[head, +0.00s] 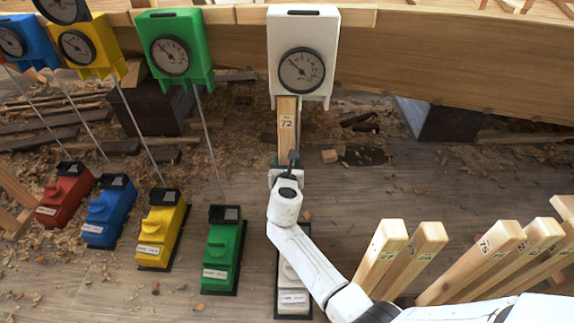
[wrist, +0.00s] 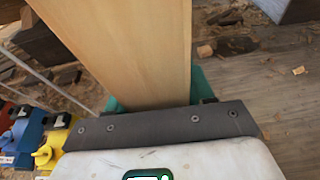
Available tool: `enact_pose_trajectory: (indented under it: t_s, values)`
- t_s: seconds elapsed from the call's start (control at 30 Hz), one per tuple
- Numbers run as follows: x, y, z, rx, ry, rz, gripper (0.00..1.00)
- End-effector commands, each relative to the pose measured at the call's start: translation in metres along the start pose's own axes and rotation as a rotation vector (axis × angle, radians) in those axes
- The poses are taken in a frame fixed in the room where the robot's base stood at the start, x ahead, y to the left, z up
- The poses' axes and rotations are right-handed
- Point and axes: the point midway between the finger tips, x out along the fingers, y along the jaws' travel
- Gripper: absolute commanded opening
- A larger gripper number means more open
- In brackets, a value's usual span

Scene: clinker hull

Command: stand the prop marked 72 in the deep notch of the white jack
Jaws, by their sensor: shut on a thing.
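The prop marked 72 (head: 287,125) is a pale wooden post. It stands about upright under the white gauge head (head: 303,40), its top at or just below that head's lower edge. The white jack (head: 293,298) is on the floor below, mostly hidden behind my arm. My gripper (head: 287,165) is shut on the prop low down. In the wrist view the prop (wrist: 130,50) rises from my gripper (wrist: 155,115), with green pads at its sides. The prop's foot and the deep notch are hidden, so I cannot tell whether they touch.
Green (head: 222,250), yellow (head: 162,230), blue (head: 108,212) and red (head: 66,195) jacks stand to the left, with thin rods rising to gauge heads. Several spare props (head: 485,262) stand at the lower right. Wood chips litter the floor. The hull planking (head: 440,65) runs overhead.

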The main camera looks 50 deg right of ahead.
Motion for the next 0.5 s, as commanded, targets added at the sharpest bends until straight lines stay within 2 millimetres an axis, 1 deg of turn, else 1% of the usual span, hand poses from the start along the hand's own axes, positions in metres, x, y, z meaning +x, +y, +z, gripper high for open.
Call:
enact_pose_trajectory:
  t_s: [0.13, 0.5]
  values:
    - [0.0000, 0.0006, 0.0024, 0.001, -0.004, 0.001, 0.00]
    - [0.0008, 0.0007, -0.0007, 0.001, -0.003, 0.001, 0.00]
